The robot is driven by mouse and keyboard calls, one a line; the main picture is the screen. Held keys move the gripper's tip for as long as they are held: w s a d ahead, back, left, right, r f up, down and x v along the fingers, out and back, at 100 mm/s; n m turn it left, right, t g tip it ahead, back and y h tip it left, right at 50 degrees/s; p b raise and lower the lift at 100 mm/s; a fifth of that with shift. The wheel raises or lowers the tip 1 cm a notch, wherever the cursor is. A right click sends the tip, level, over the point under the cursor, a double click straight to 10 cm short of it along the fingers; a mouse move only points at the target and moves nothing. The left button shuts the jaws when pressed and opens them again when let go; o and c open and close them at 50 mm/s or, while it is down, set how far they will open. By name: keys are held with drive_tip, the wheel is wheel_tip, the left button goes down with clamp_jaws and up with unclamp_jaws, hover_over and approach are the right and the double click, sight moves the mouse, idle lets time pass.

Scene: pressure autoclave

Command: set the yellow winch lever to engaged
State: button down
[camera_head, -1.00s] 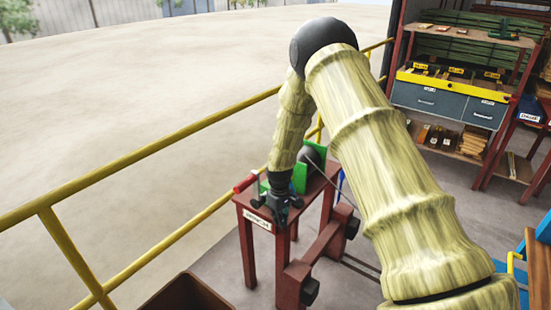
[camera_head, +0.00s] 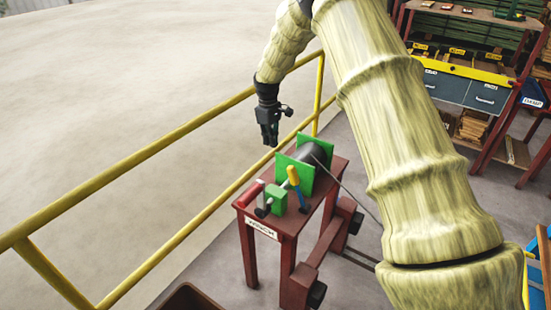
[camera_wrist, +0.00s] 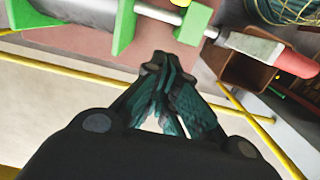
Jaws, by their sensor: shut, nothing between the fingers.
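The yellow winch lever (camera_head: 294,178) stands up from the right side of the green winch on the red table. It leans a little, its yellow grip at the top and a blue lower part below. Its yellow knob also shows at the top edge of the wrist view (camera_wrist: 181,2). The green winch (camera_head: 318,160) has a dark drum between green plates. My gripper (camera_head: 270,143) hangs pointing down, to the left of and above the winch, apart from the lever. In the wrist view its fingers (camera_wrist: 172,85) are closed together and empty.
A red crank handle (camera_head: 250,193) sticks out at the front left of the red table (camera_head: 285,222). Yellow railing (camera_head: 180,143) runs along the left behind the table. A cable runs from the drum down to the right. A brown bin (camera_head: 186,298) stands at the bottom.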

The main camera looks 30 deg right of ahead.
drive_tip(key=s+d+f+p, duration=0.2)
drive_tip(key=s+f+p, duration=0.2)
drive_tip(key=f+p, duration=0.2)
wheel_tip(320, 180, down, 2)
drive_tip(key=shift+s+f, duration=0.1)
drive_tip(key=shift+s, duration=0.05)
idle(0.8)
drive_tip(key=shift+s, duration=0.1)
idle(0.4)
